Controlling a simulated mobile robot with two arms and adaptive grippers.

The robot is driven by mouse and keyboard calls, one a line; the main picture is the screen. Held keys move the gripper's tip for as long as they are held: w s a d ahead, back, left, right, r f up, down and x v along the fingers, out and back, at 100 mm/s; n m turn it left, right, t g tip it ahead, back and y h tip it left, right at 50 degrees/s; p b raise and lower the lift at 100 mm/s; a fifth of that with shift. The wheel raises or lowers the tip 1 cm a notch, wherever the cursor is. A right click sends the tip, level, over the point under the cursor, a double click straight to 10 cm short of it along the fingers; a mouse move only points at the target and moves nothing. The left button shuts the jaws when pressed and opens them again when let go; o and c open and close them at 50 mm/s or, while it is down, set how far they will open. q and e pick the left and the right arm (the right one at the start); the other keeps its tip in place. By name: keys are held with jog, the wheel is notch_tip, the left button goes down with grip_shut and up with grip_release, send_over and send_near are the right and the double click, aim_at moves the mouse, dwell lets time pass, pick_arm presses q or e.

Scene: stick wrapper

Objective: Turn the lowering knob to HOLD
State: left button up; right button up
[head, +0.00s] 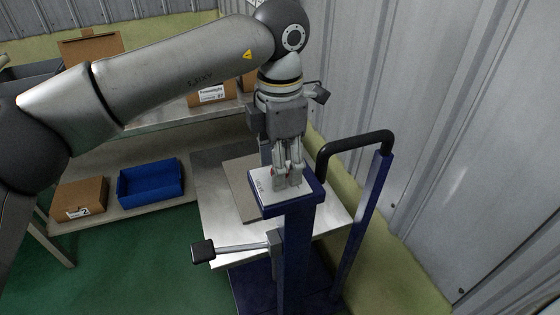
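My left gripper (287,182) points straight down at the pale top panel (263,192) of a blue column. Its fingertips are close together, at or just above the panel. The lowering knob cannot be made out; the fingers cover that part of the panel, and I cannot tell whether they grip it. Small dark marks show on the panel's left part, too small to read. My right gripper is not in view.
A lever with a black grip (203,251) sticks out left of the column. A black-topped handle (355,143) rises at the right. A metal platform (215,215) lies behind the column. A blue bin (150,184) and cardboard boxes (79,199) sit on shelves at left. A corrugated wall closes the right.

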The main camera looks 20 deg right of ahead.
pick_arm(q)
notch_tip(320, 180, up, 12)
dwell(0.7)
